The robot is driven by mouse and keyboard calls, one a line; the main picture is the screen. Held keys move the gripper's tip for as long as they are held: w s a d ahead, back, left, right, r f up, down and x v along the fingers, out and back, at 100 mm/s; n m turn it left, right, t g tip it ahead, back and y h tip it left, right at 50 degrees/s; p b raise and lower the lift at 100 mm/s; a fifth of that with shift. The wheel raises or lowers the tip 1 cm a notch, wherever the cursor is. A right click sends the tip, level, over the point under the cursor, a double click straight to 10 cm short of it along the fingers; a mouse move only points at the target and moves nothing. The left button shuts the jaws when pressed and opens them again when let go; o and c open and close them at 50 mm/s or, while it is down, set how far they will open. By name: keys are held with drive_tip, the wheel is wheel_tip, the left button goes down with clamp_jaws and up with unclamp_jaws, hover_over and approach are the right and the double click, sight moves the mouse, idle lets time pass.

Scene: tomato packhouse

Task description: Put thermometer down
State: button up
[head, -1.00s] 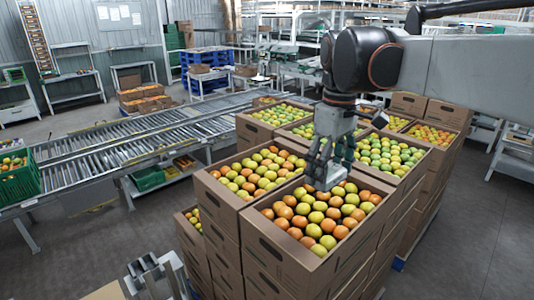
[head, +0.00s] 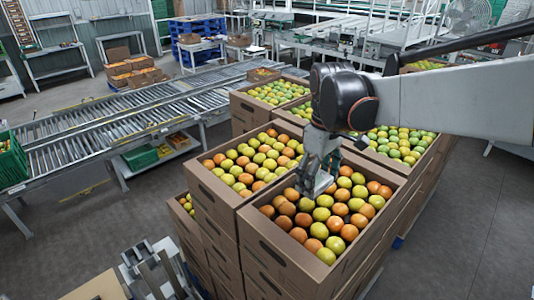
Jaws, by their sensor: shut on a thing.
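My gripper (head: 311,190) points down over the rear left part of the front open carton (head: 290,258) of tomatoes in the head view. It is shut on a small grey thing, which I take for the thermometer. The fingers and wrist mostly hide it, so its shape is unclear. The fingertips look close to the tomatoes (head: 336,213). I cannot tell whether the held thing touches them.
More open cartons of tomatoes stand close around, one to the left (head: 222,203) and others behind. A roller conveyor (head: 100,132) runs at the left. A green crate (head: 12,163) sits at its near end. Grey floor (head: 470,220) is clear on the right.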

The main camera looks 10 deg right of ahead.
sight(312, 213)
drive_tip(key=shift+f, duration=4.4)
drive_tip(key=shift+f, duration=0.2)
drive_tip(key=o, duration=1.1)
drive_tip(key=shift+o, duration=0.2)
drive_tip(key=shift+r, duration=0.1)
drive_tip(key=shift+r, duration=0.1)
